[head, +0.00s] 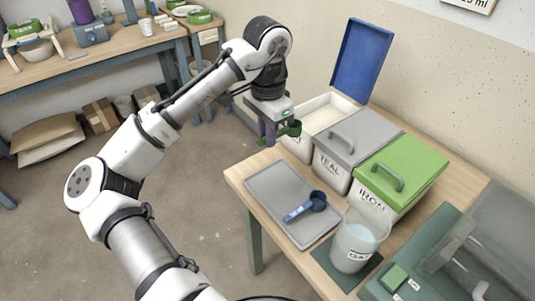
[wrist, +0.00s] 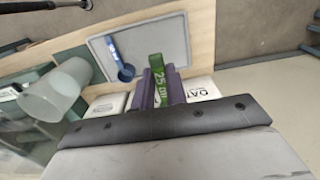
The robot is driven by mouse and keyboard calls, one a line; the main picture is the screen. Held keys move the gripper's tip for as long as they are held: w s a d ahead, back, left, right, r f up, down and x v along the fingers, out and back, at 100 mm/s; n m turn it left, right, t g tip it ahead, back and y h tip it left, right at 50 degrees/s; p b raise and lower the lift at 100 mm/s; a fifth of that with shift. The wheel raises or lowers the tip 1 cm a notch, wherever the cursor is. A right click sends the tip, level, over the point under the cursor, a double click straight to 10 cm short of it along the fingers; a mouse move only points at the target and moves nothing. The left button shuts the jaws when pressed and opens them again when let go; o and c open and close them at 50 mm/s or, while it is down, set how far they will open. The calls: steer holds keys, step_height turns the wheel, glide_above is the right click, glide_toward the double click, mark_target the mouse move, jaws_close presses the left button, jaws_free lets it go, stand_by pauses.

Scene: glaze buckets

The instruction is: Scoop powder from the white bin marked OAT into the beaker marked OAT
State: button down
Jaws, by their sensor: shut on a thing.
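My gripper (head: 269,134) is shut on a green scoop (head: 291,129), held beside the near left side of the open white bin (head: 299,149). The wrist view shows the scoop's green handle (wrist: 157,72), marked 25 ml, between the purple fingers. The bin has a raised blue lid (head: 362,60) and pale powder inside; its label is mostly hidden in the head view, but OAT reads upside down on it in the wrist view (wrist: 199,91). Whether the scoop holds powder cannot be told.
A grey lidded bin marked TEAL (head: 340,165) and a green-lidded bin marked IRON (head: 400,170) stand right of the open bin. A blue scoop (head: 306,206) lies on the grey tray (head: 270,190). A clear-covered device (head: 480,235) stands at the right.

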step_height(320, 180, up, 4)
steer(key=shift+p, duration=0.3)
step_height(320, 180, up, 7)
steer(key=p, duration=0.8)
steer(key=shift+r, duration=0.2)
steer(key=shift+f, duration=0.1)
